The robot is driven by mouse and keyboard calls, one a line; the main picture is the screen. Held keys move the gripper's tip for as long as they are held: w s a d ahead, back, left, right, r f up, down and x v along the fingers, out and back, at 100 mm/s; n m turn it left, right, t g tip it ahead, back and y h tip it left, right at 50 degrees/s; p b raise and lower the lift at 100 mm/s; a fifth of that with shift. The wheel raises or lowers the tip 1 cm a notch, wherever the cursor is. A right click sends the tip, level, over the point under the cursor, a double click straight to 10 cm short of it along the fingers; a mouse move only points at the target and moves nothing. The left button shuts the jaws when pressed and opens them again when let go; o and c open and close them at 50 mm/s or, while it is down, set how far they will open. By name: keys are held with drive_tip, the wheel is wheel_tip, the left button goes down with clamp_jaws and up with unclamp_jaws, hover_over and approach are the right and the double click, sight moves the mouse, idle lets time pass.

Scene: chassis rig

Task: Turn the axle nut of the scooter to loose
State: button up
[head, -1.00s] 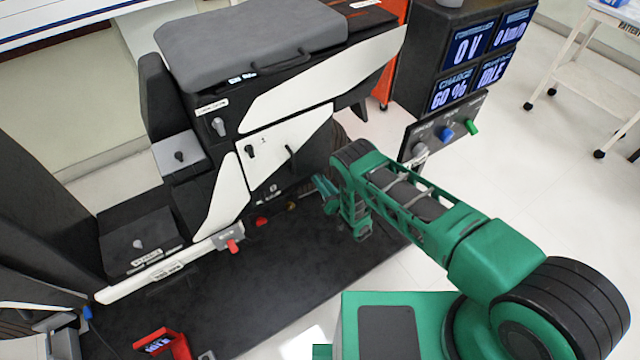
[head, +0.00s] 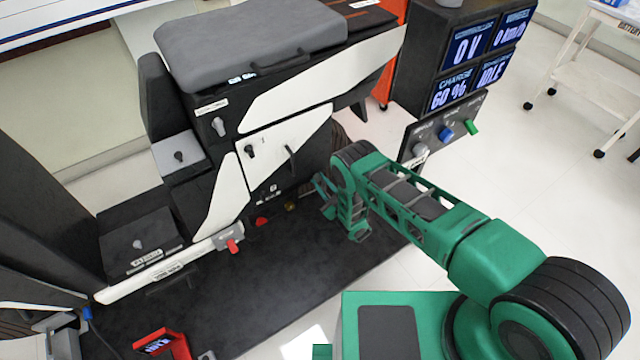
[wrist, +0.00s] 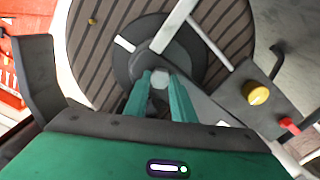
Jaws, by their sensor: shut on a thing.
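The axle nut (wrist: 159,79) is a small pale hex nut at the middle of the wheel (wrist: 101,61) in the wrist view. My gripper (wrist: 160,84) is shut on the axle nut, one green finger on each side of it. In the head view my gripper (head: 323,190) is at the scooter's (head: 225,190) lower right, beside the wheel. My own arm hides the nut and most of the wheel there.
A yellow knob (wrist: 256,93) and a red lever (wrist: 289,126) sit right of the nut in the wrist view. Dark screens (head: 475,60) stand behind. A red-framed display (head: 163,343) is at front left.

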drive_tip(key=n, duration=0.7)
drive_tip(key=shift+s+a+f, duration=0.1)
drive_tip(key=shift+s+a, duration=0.1)
drive_tip(key=shift+a, duration=0.1)
drive_tip(key=n, duration=0.2)
drive_tip(key=shift+n, duration=0.4)
drive_tip(key=shift+f+n, duration=0.15)
drive_tip(key=shift+n, duration=1.25)
drive_tip(key=shift+s, duration=0.1)
drive_tip(key=o, duration=0.8)
drive_tip(key=shift+d, duration=0.1)
